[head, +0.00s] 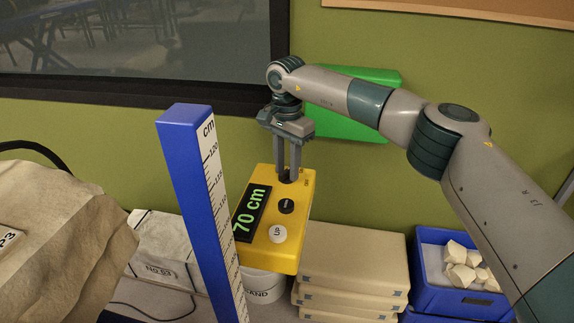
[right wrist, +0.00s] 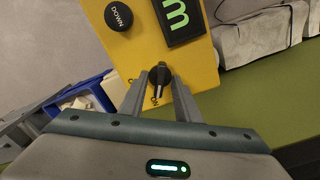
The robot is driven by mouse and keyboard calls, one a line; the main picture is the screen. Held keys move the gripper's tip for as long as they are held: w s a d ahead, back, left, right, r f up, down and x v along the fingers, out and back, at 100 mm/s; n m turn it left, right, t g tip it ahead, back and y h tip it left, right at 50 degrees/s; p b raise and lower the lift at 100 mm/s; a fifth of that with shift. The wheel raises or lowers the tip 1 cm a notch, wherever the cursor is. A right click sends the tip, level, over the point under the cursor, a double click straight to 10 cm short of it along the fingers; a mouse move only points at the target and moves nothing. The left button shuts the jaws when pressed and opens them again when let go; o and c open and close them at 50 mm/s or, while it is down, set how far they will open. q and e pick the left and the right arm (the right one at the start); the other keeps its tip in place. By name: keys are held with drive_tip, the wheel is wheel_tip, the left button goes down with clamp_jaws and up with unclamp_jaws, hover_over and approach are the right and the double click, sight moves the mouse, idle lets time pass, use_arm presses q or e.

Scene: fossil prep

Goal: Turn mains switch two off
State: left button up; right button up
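A yellow control box (head: 268,250) stands behind a blue post, with a lit green "70 cm" display (head: 251,213), a white UP button (head: 278,234) and a black DOWN button (head: 287,206). A black rotary switch (right wrist: 159,77) with a white pointer mark is at the box's end. Small print beside it is too small to read surely; no number two shows. My right gripper (head: 287,170) points down at this switch. In the right wrist view its fingers (right wrist: 159,84) stand apart, one on each side of the knob; contact is unclear. My left gripper is out of view.
The blue post with a cm scale (head: 189,200) stands close left of the box. Stacked beige slabs (head: 350,270) and a blue crate (head: 440,297) of pale fragments are at right. A large wrapped block (head: 60,245) is at left. A green wall rises behind.

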drive_tip(key=shift+c, duration=0.6)
clamp_jaws()
